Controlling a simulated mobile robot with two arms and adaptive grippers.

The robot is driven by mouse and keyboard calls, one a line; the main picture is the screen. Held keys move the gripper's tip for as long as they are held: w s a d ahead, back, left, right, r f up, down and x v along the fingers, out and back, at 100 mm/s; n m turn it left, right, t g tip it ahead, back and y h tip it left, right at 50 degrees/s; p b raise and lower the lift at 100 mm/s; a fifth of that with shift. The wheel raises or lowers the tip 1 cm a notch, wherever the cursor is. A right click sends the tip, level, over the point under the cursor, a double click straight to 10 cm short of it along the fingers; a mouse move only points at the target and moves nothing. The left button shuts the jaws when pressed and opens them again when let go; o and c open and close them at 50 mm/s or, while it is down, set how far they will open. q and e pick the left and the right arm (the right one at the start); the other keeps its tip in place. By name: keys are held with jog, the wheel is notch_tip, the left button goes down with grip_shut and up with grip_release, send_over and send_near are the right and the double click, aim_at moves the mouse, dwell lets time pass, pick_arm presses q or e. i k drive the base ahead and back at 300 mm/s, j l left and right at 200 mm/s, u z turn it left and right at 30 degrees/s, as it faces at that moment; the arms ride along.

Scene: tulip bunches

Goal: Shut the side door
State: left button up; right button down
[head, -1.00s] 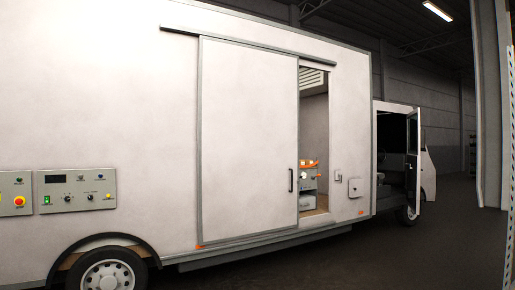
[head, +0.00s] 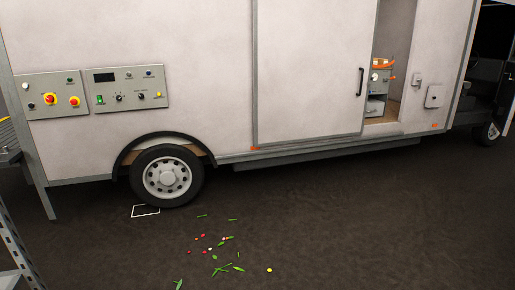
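The side door (head: 308,75) is a large pale sliding panel on the side of a white van. It stands partly open, with a gap at its right edge. A dark vertical handle (head: 361,82) sits near that right edge. Through the doorway (head: 392,60) I see grey equipment with orange parts (head: 380,75) on a light brown floor. The door's top and upper rail are out of the picture. Neither of my grippers shows in the head view.
Control panels (head: 130,90) are on the van's side left of the door, above the rear wheel (head: 167,175). Leaves and petals (head: 220,250) lie scattered on the dark floor. Grey shelving (head: 15,250) stands at the lower left. The floor at the lower right is clear.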

aim_at(313, 60)
jog(key=i+j+u, duration=0.15)
jog(key=i+u, duration=0.2)
jog(key=i, duration=0.7)
jog(key=i+l+u, duration=0.1)
jog(key=i+u, duration=0.2)
jog(key=i, duration=0.7)
jog(key=i+z, duration=0.15)
jog(key=i, duration=0.55)
jog(key=i+j+z, duration=0.1)
jog(key=i, duration=0.6)
jog(key=i+j+z, duration=0.15)
jog(key=i, duration=0.5)
